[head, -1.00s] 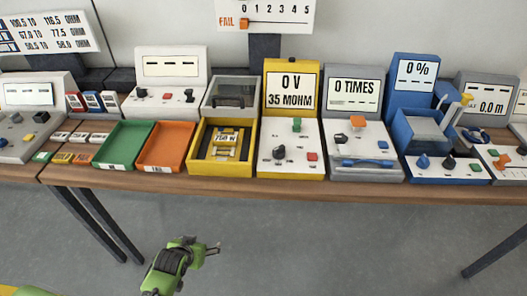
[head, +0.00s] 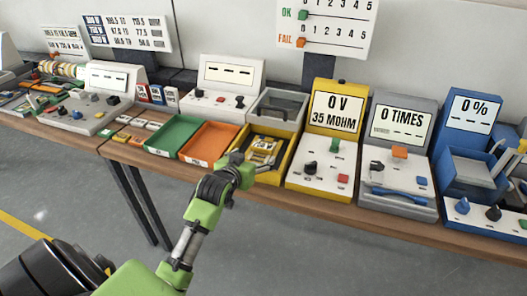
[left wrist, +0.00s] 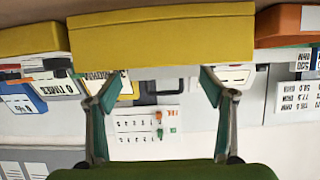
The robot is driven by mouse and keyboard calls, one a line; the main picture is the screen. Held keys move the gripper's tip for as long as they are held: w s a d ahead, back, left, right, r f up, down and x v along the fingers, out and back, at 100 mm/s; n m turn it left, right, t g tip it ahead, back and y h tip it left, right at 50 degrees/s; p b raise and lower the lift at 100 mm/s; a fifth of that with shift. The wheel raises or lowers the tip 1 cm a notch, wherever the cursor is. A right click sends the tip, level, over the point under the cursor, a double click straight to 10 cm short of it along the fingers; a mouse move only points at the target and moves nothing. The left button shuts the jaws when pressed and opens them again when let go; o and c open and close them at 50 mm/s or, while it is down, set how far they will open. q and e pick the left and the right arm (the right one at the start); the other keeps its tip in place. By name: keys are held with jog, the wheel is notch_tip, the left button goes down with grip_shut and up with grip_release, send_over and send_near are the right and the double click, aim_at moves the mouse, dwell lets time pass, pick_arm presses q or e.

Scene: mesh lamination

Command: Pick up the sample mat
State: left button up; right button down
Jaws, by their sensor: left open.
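In the head view a yellow open-topped box (head: 272,177) stands at the table's front edge, holding a yellow piece (head: 264,150) with dark and pale markings. I cannot tell for sure whether this piece is the sample mat. My left gripper (head: 245,165) is in front of the box and covers part of its front left side. In the left wrist view, which looks upside down, its two fingers (left wrist: 158,85) are spread with nothing between them. The yellow box (left wrist: 160,38) lies beyond the fingertips in that view. My right gripper is not in view.
A green tray (head: 152,148) and an orange tray (head: 186,154) stand left of the box. A yellow meter (head: 318,182), a grey counter unit (head: 393,203) and a blue unit (head: 460,215) stand to its right. The floor (head: 330,255) in front is clear.

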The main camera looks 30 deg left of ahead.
aim_at(261, 150)
pick_arm(q)
jog(key=shift+a+p+x, duration=0.2)
jog(key=shift+p+x, duration=0.3)
jog(key=shift+x, duration=4.05)
jog(key=shift+s, duration=0.1)
jog(key=c, duration=1.3)
